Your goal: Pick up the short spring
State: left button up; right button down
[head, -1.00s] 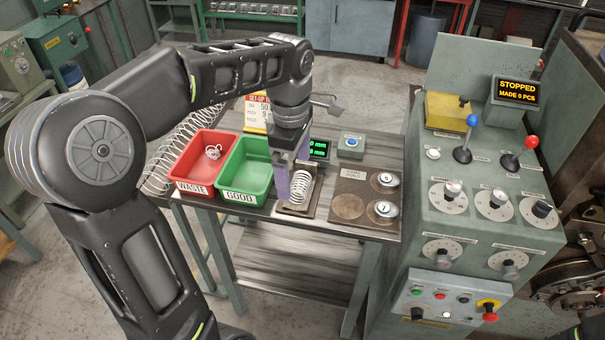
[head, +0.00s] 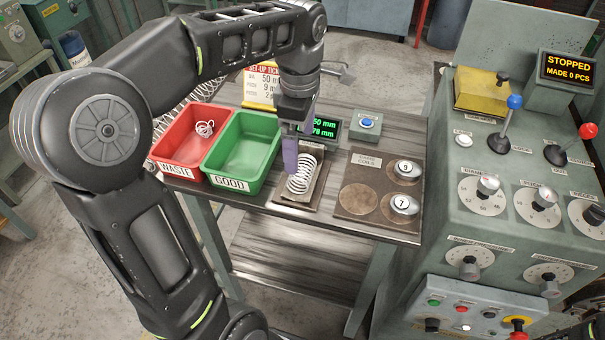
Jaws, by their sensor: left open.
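A pale wire spring (head: 303,176) lies on a small gauge plate (head: 284,201) on the bench, right of the green bin. My left gripper (head: 291,172) points down just behind and left of this spring, with its purple fingers close to the coils. It is open; whether the fingers touch the spring I cannot tell. A small tangled spring (head: 205,129) lies in the red WASTE bin (head: 180,173). The green GOOD bin (head: 228,184) is empty. My right gripper is not in view.
A board with round weights (head: 403,205) sits right of the gauge. A digital readout (head: 325,128), partly hidden, and a blue button box (head: 366,124) stand behind. The control console (head: 470,150) with levers rises at the right; its display (head: 568,68) reads STOPPED.

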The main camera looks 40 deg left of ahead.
aim_at(302, 166)
pick_arm(q)
jog(key=shift+f, duration=1.3)
jog(key=shift+d+f+p, duration=0.15)
jog(key=shift+f+p, duration=0.4)
jog(key=shift+f, duration=2.1)
jog(key=shift+c, duration=0.6)
jog(key=c, duration=1.5)
jog(key=shift+r+b, duration=0.35)
jog(key=shift+r, duration=4.75)
